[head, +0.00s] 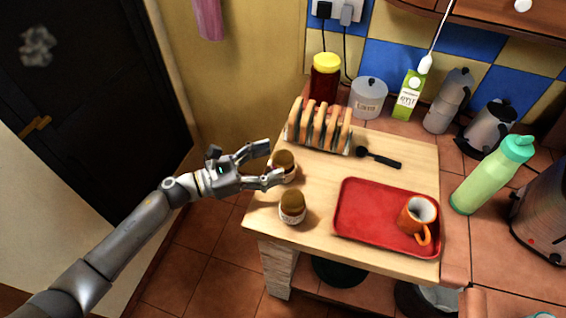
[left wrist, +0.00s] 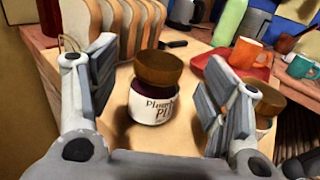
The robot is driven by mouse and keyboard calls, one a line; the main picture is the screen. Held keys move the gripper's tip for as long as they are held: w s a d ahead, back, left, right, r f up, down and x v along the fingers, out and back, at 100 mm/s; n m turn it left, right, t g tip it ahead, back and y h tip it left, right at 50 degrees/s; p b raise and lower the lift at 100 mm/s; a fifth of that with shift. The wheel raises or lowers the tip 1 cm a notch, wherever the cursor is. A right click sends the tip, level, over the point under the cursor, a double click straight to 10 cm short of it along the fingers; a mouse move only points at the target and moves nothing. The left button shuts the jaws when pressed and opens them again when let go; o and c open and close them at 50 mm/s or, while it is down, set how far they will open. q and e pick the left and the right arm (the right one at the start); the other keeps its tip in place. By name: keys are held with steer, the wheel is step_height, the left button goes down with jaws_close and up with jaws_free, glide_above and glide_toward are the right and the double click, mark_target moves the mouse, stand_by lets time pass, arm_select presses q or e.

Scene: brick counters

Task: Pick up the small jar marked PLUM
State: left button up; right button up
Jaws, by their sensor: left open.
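The small jar marked PLUM (left wrist: 152,104) has a brown lid and a white label with "PL" readable, and stands upright on the wooden board. In the head view this jar (head: 285,162) is partly hidden by my gripper. My left gripper (head: 272,162) is open, with its fingers reaching to either side of the jar. In the left wrist view the jar shows between the two open fingers (left wrist: 157,85), with gaps on both sides. A second similar jar (head: 292,208) stands nearer the front edge; in the left wrist view it (left wrist: 266,100) is partly behind the right finger. My right gripper is not in view.
A toast rack with bread slices (head: 320,128) stands just behind the jar. A dark-handled utensil (head: 380,158) lies to the right. A red tray (head: 360,215) holds an orange mug (head: 416,216). A green bottle (head: 490,175) stands at the right. Bare board lies between jars and tray.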

mark_target(283, 157)
arm_select(q)
steer(key=p+x, duration=0.1)
steer(key=x, duration=0.2)
steer(key=shift+w+d+r, duration=0.1)
steer(key=shift+w+d, duration=0.1)
steer(key=shift+d, duration=0.25)
steer(key=c, duration=1.4)
